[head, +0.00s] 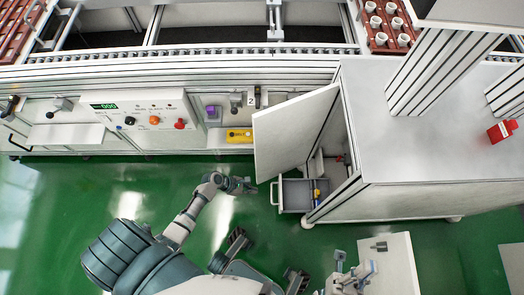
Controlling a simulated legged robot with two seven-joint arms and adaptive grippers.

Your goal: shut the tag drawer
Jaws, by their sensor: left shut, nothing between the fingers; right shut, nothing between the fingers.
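The tag drawer (294,196) stands pulled out at the lower front of the white cabinet, below its open door. Its light handle (273,193) is at the drawer's left end, and small yellow and blue items (316,193) show at its right end. My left gripper (250,186) is shut and empty, just left of the handle, with a small gap seeming to lie between them. My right gripper (341,260) is low in the view, below and right of the drawer. It is shut and empty, and its fingers are hard to make out.
The cabinet door (292,134) hangs open above and behind the drawer. A control panel (140,118) and a yellow box (239,136) are on the conveyor front. A white panel (392,268) stands at the lower right. Green floor (130,175) is clear left of the drawer.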

